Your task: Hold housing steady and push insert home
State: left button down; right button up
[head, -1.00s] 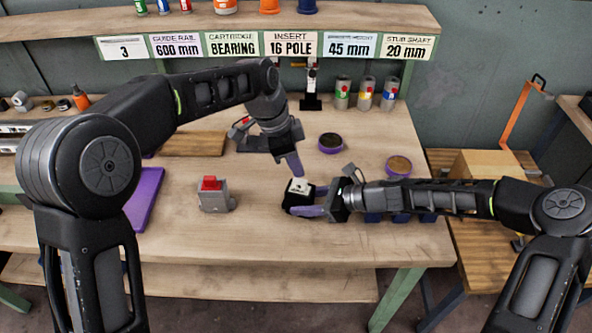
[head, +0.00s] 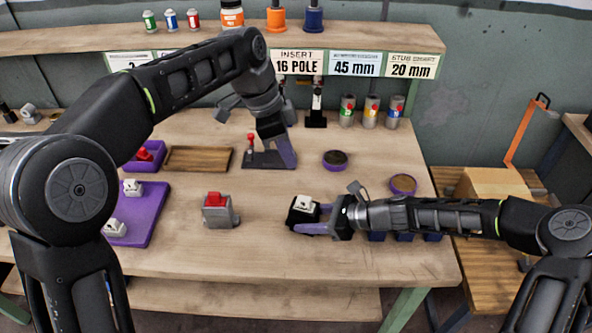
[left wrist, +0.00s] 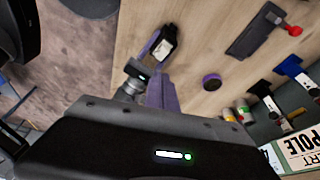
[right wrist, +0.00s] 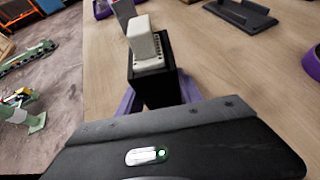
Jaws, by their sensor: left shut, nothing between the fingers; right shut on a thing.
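The black housing (head: 301,214) stands at the middle right of the bench. It also shows in the right wrist view (right wrist: 156,87). The white insert (right wrist: 145,44) sits upright in the housing's top opening, with its upper part standing above the rim. My right gripper (head: 318,221) is shut on the housing from the right, with a purple finger along its near side. My left gripper (head: 288,160) is shut and empty, behind and above the housing and apart from it. In the left wrist view the housing (left wrist: 163,42) lies well beyond the fingers.
A grey block with a red top (head: 217,210) stands left of the housing. A purple tray (head: 148,215) with white inserts lies further left. A wooden board (head: 198,159), a dark fixture with a red knob (head: 255,158) and round purple dishes (head: 335,160) lie behind. The front bench is clear.

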pick_arm(q)
jog(key=v, duration=0.3)
pick_arm(e)
jog(key=o, duration=1.1)
jog(key=shift+c, duration=0.2)
jog(key=shift+d, duration=0.1)
jog(key=v, duration=1.2)
jog(key=shift+f, duration=0.1)
